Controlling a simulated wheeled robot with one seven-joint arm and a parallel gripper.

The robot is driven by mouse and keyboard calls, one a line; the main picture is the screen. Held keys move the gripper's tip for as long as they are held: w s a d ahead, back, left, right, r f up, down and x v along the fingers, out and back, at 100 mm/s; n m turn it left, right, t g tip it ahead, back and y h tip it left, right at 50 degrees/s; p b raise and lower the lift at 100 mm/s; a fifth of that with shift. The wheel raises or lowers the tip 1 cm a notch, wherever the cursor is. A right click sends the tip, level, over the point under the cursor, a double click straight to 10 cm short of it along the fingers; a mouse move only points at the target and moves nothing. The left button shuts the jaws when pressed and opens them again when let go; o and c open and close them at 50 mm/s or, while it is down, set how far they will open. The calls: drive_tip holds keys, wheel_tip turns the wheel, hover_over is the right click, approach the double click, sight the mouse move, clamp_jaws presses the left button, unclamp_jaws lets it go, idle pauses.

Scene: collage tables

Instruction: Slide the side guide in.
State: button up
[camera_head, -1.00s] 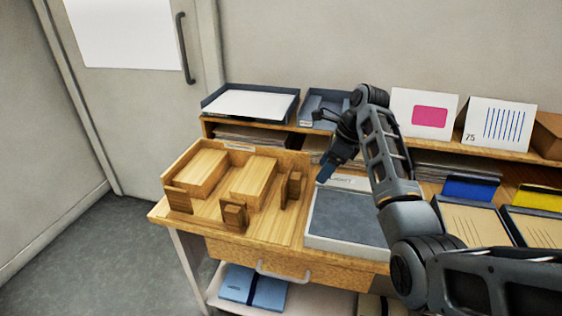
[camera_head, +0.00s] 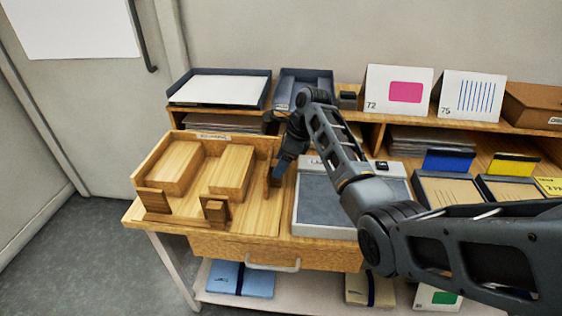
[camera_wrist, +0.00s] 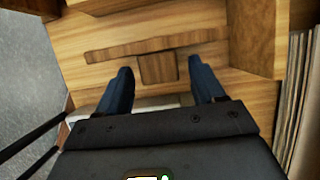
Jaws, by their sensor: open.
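A wooden tray (camera_head: 258,222) stands at the left of the table and holds two pale wooden blocks. The side guide (camera_head: 267,184), a dark upright wooden bar, stands on the tray's right side, apart from the nearer block (camera_head: 231,172). In the wrist view the guide (camera_wrist: 110,52) is a long bar with a square knob (camera_wrist: 158,69). My gripper (camera_head: 283,168) is at the guide's right side. In the wrist view my gripper (camera_wrist: 160,70) is open, with one blue finger on each side of the knob. I cannot tell whether the fingers touch it.
A grey-topped pad (camera_head: 325,205) lies right of the tray. A smaller dark wooden guide (camera_head: 215,211) stands at the tray's front. A shelf behind holds a paper tray (camera_head: 220,88) and cards. Bare tray floor lies between guide and block.

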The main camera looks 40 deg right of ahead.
drive_tip(key=shift+c, duration=0.3)
clamp_jaws()
idle(0.4)
